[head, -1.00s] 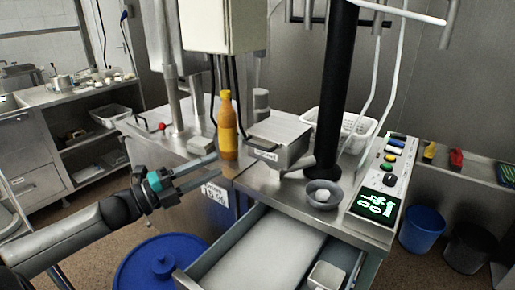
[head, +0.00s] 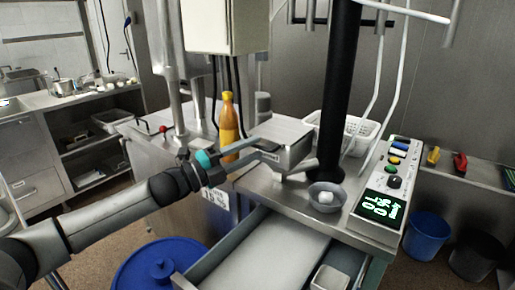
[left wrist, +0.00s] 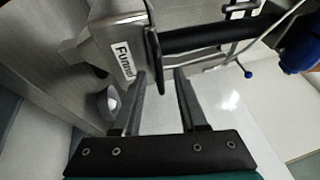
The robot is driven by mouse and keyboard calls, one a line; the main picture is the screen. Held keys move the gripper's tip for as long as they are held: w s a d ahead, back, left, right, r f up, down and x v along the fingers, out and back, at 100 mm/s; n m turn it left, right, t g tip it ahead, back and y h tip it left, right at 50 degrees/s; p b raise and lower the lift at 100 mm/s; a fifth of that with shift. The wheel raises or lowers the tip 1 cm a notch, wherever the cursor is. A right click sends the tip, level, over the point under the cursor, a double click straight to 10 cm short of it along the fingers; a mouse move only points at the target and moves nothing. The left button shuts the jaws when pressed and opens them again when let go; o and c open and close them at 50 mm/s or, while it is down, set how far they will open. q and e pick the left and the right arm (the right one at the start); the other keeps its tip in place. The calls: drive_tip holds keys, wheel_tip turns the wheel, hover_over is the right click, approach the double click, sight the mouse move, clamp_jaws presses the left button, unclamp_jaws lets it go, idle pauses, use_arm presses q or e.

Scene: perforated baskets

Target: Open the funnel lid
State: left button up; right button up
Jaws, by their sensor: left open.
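The metal funnel box (head: 284,133) stands on the steel counter in the middle of the head view, with a flat lid on top. In the left wrist view the funnel (left wrist: 121,50) carries a white label reading "Funnel" and a dark edge strip on its right side. My left gripper (head: 262,150) is at the front left of the funnel, partly covering its front. The right gripper does not show.
An orange bottle (head: 229,125) stands left of the funnel, close behind my left arm. A grey bowl (head: 326,205) with a white item sits at right, by a black column (head: 338,95). A button panel (head: 385,190) is further right. An open drawer (head: 262,262) lies below.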

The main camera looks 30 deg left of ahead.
sight(276, 135)
use_arm(q)
drive_tip(key=shift+x, duration=1.05)
clamp_jaws()
drive_tip(key=shift+r, duration=0.25)
idle(0.6)
